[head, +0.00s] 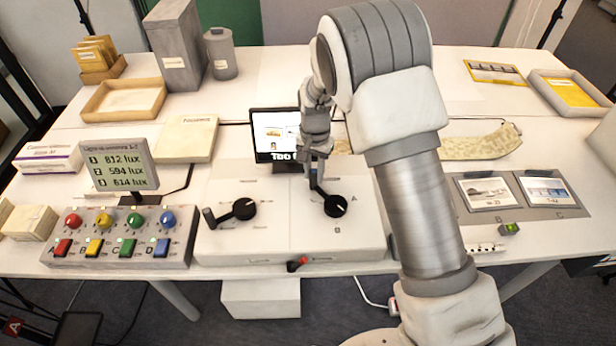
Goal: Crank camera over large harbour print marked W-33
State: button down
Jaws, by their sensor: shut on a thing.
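A white control box (230,180) on the table carries two black cranks. The left crank (243,209) has its handle out to the left. The right crank (337,206), near the letters A and B, has its arm up and to the left. My gripper (317,170) is shut on the right crank's handle; its fingers partly hide the handle. A harbour print (487,190), its label seeming to read W-33, lies on a grey board (525,213) at right, beside a second print (546,188). A small screen (272,137) behind the box is partly hidden by my arm.
A panel (120,247) with coloured knobs and buttons stands left, below a lux display (119,170). A red-tipped lever (298,263) is at the box's front. Trays, boxes and a patterned strip (470,147) lie behind. My arm covers the table right of the box.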

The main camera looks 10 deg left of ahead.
jog(key=w+d+m, duration=0.1)
jog(key=m, duration=0.2)
jog(key=shift+w+d, duration=0.35)
jog(key=d+m, duration=0.1)
jog(key=w+d+m, duration=0.1)
jog(key=shift+r+m, duration=0.1)
jog(key=shift+m, duration=0.3)
jog(key=shift+w+d, duration=0.15)
jog(key=shift+d, duration=0.35)
jog(key=c, duration=0.7)
grip_release()
notch_tip(320, 180, up, 17)
jog(key=shift+r+p, duration=0.15)
jog(key=shift+p, duration=0.5)
